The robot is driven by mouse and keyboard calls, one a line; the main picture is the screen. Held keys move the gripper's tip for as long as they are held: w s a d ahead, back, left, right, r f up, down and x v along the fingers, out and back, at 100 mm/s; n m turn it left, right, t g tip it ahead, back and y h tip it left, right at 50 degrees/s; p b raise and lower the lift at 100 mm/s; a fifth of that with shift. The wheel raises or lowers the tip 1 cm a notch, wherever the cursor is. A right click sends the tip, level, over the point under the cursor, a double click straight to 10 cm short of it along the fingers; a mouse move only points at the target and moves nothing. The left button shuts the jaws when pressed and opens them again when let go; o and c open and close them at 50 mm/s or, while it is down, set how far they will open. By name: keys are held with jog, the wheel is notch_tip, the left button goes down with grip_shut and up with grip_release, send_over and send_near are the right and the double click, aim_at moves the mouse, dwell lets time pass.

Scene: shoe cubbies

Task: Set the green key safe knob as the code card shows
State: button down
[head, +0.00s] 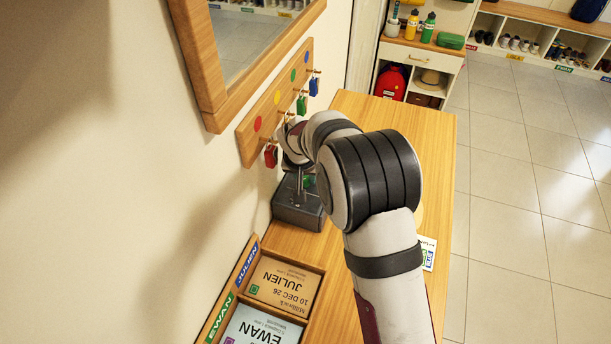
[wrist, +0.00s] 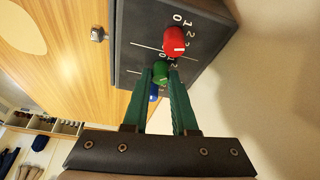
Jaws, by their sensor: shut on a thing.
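The key safe is a dark grey box on the wooden table against the wall, seen in the head view (head: 290,213) and the wrist view (wrist: 128,52). In the wrist view its face carries a red knob (wrist: 174,41), a green knob (wrist: 161,70) and a blue knob (wrist: 153,93) in a row, with white digits and lines beside them. My gripper (wrist: 162,76) is closed around the green knob, one finger on each side. The green knob's setting is hard to read. The code card (head: 428,258) lies on the table, partly hidden by my arm.
A wooden peg rail (head: 248,139) with coloured dots and several small padlocks hangs above the safe, beside a framed mirror (head: 212,108). A wooden tray (head: 316,284) with name cards lies nearer. Bare tabletop (head: 433,150) shows to the right.

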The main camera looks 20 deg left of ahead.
jog(key=c, duration=1)
grip_release()
jog(key=n+y, duration=0.1)
jog(key=n, duration=0.1)
jog(key=n+g, duration=0.1)
jog(key=n, duration=0.1)
jog(key=shift+w+d+n+y, duration=0.1)
jog(key=shift+d+n+y, duration=0.05)
jog(key=shift+n+y, duration=0.2)
jog(key=n, duration=0.2)
jog(key=n+g+y, duration=0.1)
jog(key=n, duration=0.2)
jog(key=shift+w+d+n+g+y, duration=0.1)
jog(key=shift+w+n+g+y, duration=0.05)
jog(key=shift+n+g+y, duration=0.15)
jog(key=v, duration=1.5)
jog(key=s+d+r+m+h, duration=0.1)
jog(key=s+d+m, duration=0.5)
jog(key=s, duration=0.5)
jog(key=s+d+r+m+g, duration=0.1)
jog(key=s+d+m, duration=0.6)
jog(key=s+d, duration=0.3)
jog(key=shift+s+r+g+h, duration=0.3)
jog(key=shift+s+h, duration=0.05)
jog(key=shift+s, duration=0.15)
jog(key=shift+d, duration=0.15)
